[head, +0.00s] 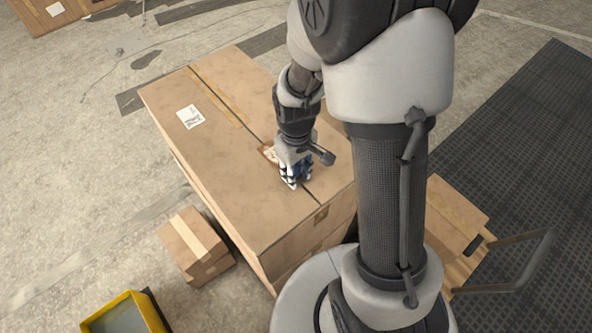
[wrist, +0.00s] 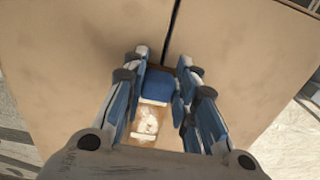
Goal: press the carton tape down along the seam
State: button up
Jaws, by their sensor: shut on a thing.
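The large carton (head: 225,170) stands with its top facing up, and a dark seam runs along the top. A tan tape strip (head: 215,95) lies along the far part of the seam. My gripper (head: 296,183) points down at the seam on the near part of the top. In the wrist view, my gripper (wrist: 160,88) is shut on a blue block-like thing (wrist: 157,84), and the dark open seam (wrist: 172,30) runs away from it. A brown patch with white marks (wrist: 145,122) shows between the fingers. Whether the blue thing touches the carton I cannot tell.
A white label (head: 190,116) is on the carton top. A small taped carton (head: 196,243) stands on the floor at left, near a yellow-rimmed bin (head: 125,315). Another carton (head: 450,222) stands right of my arm. A dark mat (head: 530,150) covers the right floor.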

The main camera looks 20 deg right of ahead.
jog(key=o, duration=0.9)
jog(key=shift+c, duration=0.2)
notch_tip(320, 180, up, 12)
jog(key=shift+r, duration=0.1)
dwell(0.4)
jog(key=s+a+r+m+t, duration=0.2)
jog(key=s+r+m+t, duration=0.1)
jog(key=s+r, duration=0.8)
jog(key=s+t, duration=0.1)
jog(key=s, duration=0.2)
jog(key=shift+s+r+m+t, duration=0.25)
jog(key=shift+s+m+t, duration=0.05)
jog(key=shift+s, duration=0.1)
jog(key=shift+c, duration=0.4)
